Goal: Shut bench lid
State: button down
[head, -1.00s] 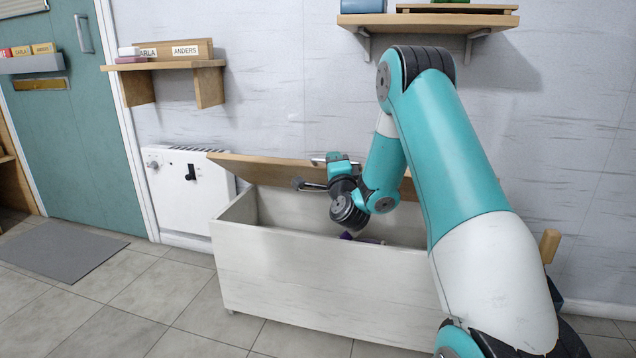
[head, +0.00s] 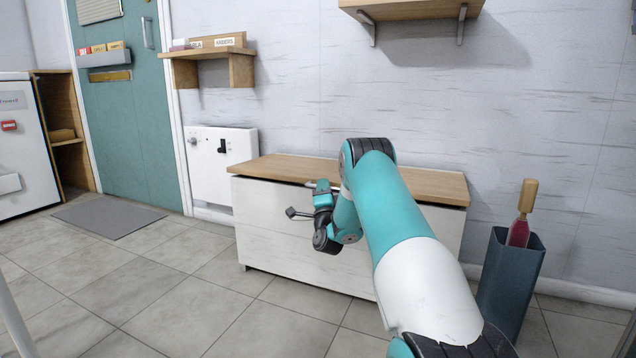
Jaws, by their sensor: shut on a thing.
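The white bench (head: 285,228) stands against the wall in the head view. Its wooden lid (head: 272,167) lies down nearly flat over the top, with a thin dark line between the lid and the front panel. I cannot tell whether that line is a gap or a shadow. My gripper (head: 318,186) is at the lid's front edge, near the middle, and is shut on the lid there. The fingertips are small and partly hidden by my own arm, which also covers part of the bench front. The bench's inside is hidden.
A dark bin (head: 508,280) holding a wooden-handled thing (head: 527,196) stands right of the bench. A white wall panel (head: 222,160) is just left of it. Shelves (head: 207,54) hang above. The tiled floor in front is clear, and a grey mat (head: 108,217) lies by the door.

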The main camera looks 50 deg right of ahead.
jog(key=shift+s+d+f+b, duration=0.1)
jog(key=shift+f+b, duration=0.1)
jog(key=shift+f, duration=0.35)
jog(key=shift+s+d+f+b, duration=0.1)
jog(key=shift+f+b, duration=0.1)
jog(key=shift+f, duration=0.55)
jog(key=c, duration=1.5)
grip_release()
